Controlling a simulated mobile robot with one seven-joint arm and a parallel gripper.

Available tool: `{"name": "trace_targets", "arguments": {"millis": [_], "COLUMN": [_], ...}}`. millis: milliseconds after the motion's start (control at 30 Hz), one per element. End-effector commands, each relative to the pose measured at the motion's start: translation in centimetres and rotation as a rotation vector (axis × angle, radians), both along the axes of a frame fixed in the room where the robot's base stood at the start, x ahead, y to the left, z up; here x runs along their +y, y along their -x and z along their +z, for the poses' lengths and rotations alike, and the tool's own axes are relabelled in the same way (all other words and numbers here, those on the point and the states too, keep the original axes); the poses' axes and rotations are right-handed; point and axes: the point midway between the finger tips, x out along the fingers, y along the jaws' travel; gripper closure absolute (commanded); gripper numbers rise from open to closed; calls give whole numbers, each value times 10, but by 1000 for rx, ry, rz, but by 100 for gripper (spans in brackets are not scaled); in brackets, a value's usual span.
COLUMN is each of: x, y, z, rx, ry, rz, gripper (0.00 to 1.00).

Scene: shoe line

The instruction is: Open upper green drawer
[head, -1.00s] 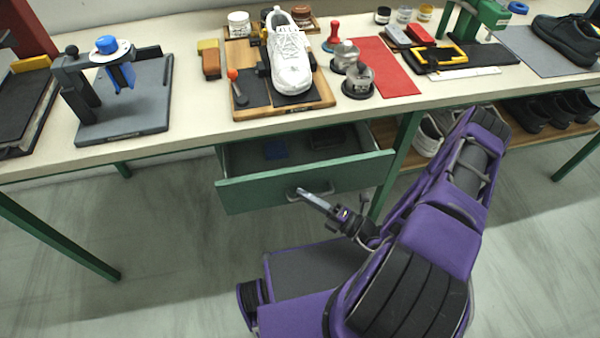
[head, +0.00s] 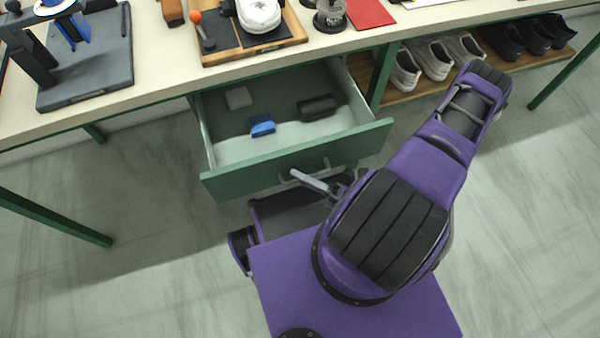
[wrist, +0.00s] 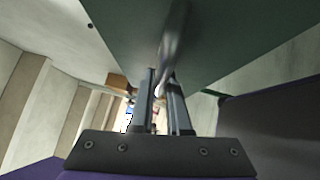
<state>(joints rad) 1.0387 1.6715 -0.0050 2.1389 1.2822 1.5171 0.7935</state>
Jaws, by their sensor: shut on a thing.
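The green drawer (head: 240,181) under the workbench is pulled well out, and its inside shows in the head view. A blue block (head: 262,125), a black block (head: 317,107) and a grey block (head: 238,97) lie in it. My gripper (head: 300,178) is at the drawer's front, shut on its handle (head: 326,165). In the wrist view the handle (wrist: 175,45) runs between the two fingers (wrist: 160,90), against the green front panel (wrist: 235,40). My arm hides part of the area below the drawer front.
The workbench top (head: 165,85) bears a grey stand (head: 95,70), a wooden board (head: 290,42) with a white shoe (head: 259,14), and a red mat (head: 368,12). Shoes (head: 430,60) stand on a low shelf at right. A green table leg (head: 382,75) is right of the drawer.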

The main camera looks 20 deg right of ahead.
Motion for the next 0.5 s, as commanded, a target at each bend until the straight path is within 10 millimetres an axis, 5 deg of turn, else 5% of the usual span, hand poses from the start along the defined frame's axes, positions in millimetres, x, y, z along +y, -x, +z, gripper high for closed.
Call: {"name": "trace_targets", "arguments": {"millis": [100,133,200,500], "x": [-1,-1,-1,-1], "y": [-1,-1,-1,0], "z": [0,0,0,0], "rx": [-1,-1,-1,0], "ry": [1,1,1,1], "rz": [-2,-2,-2,-1], "gripper": [100,83,73,73]}}
